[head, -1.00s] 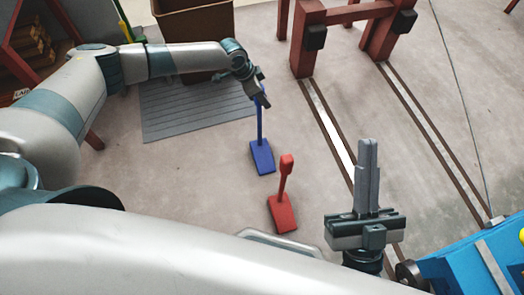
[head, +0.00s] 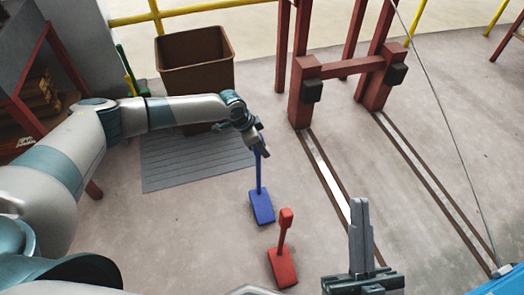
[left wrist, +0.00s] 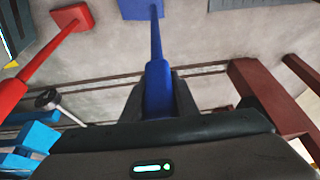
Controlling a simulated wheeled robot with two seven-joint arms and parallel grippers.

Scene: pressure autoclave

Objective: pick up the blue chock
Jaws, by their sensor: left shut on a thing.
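The blue chock (head: 261,207) is a wedge block with a long thin handle, beside the grey ribbed mat. My left gripper (head: 258,143) is shut on the top of its handle. In the left wrist view the chock's blue handle (left wrist: 157,75) sits between both fingers, with its block at the top edge. The block appears at floor level; I cannot tell whether it touches the floor. My right gripper (head: 360,232) points up at the lower right, its fingers together with nothing visible between them.
A red chock (head: 282,268) with its own handle stands just in front of the blue one. Behind are the grey mat (head: 165,175) and a brown bin (head: 195,62). Floor rails (head: 328,172) and a red frame (head: 303,95) lie to the right. A blue structure (head: 505,285) is lower right.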

